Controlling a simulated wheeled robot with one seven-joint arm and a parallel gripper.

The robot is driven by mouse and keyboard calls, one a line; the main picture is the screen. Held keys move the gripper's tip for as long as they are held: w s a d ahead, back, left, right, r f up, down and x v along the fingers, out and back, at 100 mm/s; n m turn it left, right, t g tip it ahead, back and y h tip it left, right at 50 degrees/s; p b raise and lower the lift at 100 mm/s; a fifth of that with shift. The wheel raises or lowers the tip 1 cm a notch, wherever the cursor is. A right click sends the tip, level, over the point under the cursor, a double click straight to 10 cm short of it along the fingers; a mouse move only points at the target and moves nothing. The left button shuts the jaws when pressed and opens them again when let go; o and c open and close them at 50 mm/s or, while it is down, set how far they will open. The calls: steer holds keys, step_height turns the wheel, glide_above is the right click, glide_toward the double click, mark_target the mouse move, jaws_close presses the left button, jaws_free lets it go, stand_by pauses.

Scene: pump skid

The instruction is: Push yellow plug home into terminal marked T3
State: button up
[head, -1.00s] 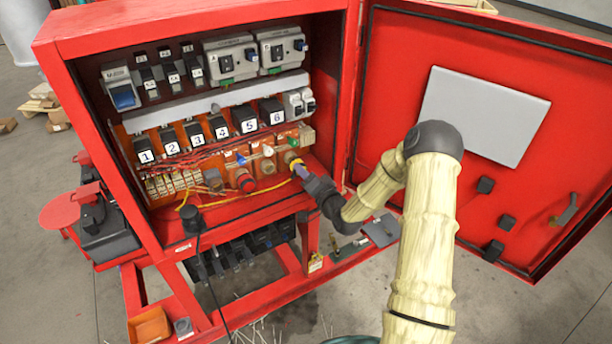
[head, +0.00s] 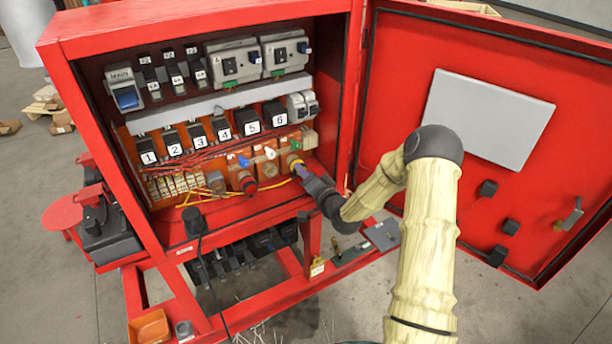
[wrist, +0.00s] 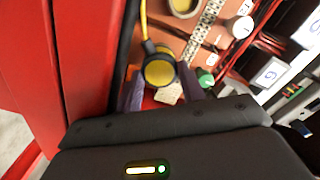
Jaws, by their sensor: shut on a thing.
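The yellow plug (wrist: 160,70) shows in the wrist view as a round yellow end in a dark ring, with a yellow cable running up from it. My gripper (wrist: 160,92) is shut on it, with a purple finger on each side. In the head view my gripper (head: 301,172) is at the lower right of the cabinet's inside, and the yellow plug (head: 295,163) shows at its tips, at the right end of the orange terminal panel (head: 215,181). I cannot read a T3 mark. I cannot tell how deep the plug sits.
The red cabinet's side wall (wrist: 85,50) is close to my gripper in the wrist view. The open door (head: 480,170) stands to the right of my arm. A red round fitting (head: 248,184), red wires (head: 190,160) and numbered breakers (head: 222,129) are to the left and above.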

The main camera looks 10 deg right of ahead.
steer(key=o, duration=1)
steer(key=shift+r, duration=0.1)
steer(key=shift+o, duration=0.2)
steer(key=shift+s, duration=0.1)
steer(key=shift+s+f, duration=0.1)
steer(key=shift+f, duration=0.2)
steer(key=shift+s+d+f, duration=0.1)
steer(key=shift+d+f, duration=0.05)
steer(key=r+b+v, duration=0.1)
steer(key=b+v, duration=0.5)
steer(key=v, duration=1)
steer(key=shift+s, duration=0.4)
